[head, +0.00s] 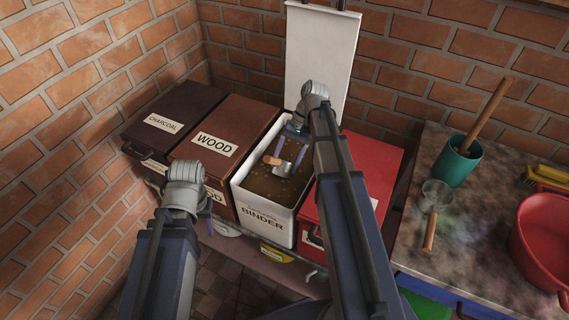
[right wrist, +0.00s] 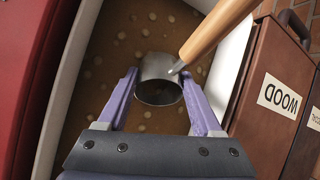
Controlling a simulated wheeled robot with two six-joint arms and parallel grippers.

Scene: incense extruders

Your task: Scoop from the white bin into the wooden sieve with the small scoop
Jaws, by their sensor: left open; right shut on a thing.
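The white bin (head: 240,195), labelled BINDER, holds brown material with pale lumps. My right gripper (head: 288,160) reaches down into it, its purple fingers shut around the metal cup of the small scoop (head: 283,169). In the right wrist view the scoop cup (right wrist: 158,90) sits between the fingertips, and its wooden handle (right wrist: 214,32) points up and right. I cannot tell how much material the cup holds. My left gripper (head: 208,216) is open and empty in front of the dark bins, mostly hidden by its wrist. I cannot make out a wooden sieve for certain.
The WOOD bin (head: 236,112) and CHARCOAL bin (head: 185,99) stand left, a red bin (head: 372,160) right. The counter at right holds a round tool with a wooden handle (head: 430,233), a teal cup (head: 457,165) and a red bowl (head: 540,260). A brick wall stands behind.

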